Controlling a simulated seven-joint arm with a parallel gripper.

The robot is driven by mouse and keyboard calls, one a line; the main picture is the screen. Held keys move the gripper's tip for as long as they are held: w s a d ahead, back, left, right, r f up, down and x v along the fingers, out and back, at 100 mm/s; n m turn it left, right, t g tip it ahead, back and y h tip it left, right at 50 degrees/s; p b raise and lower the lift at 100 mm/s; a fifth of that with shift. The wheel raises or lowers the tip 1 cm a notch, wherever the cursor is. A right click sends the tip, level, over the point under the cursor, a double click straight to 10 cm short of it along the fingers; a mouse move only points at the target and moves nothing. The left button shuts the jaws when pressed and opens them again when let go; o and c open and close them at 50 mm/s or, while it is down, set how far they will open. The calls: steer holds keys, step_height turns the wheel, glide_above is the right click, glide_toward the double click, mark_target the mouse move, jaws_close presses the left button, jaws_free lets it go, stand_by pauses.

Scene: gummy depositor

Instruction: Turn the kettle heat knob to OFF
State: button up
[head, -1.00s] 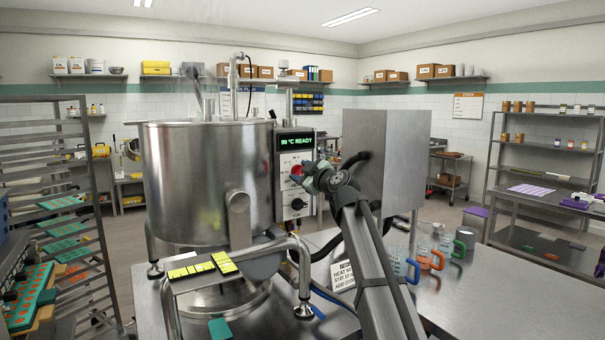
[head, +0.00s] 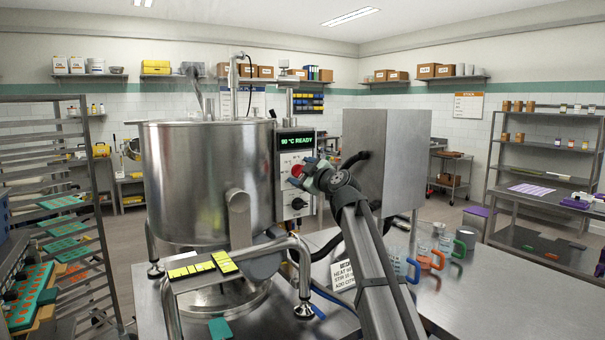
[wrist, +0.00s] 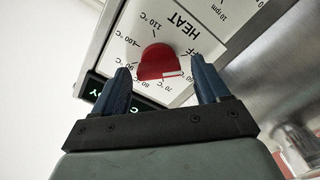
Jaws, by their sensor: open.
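The red heat knob (wrist: 155,61) is on the white HEAT dial face (wrist: 187,36), which carries temperature marks. It also shows in the head view as a red spot (head: 296,170) on the kettle's control panel. The knob has a white mark on its lower right side in the wrist view; I cannot tell exactly which label it points at. The OFF label is partly hidden by a finger. My gripper (wrist: 164,75) is open, with one blue finger on each side of the knob. Gaps show between the fingers and the knob.
The display (head: 296,141) above the dial reads 90 °C READY. A black knob (head: 298,203) is lower on the same panel. The steel kettle (head: 205,180) stands to the left and a steel box (head: 395,160) to the right. Handled jugs stand on the table (head: 470,300).

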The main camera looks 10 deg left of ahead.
steer(key=v, duration=1.3)
steer(key=shift+s+d, duration=0.25)
steer(key=shift+d, duration=0.05)
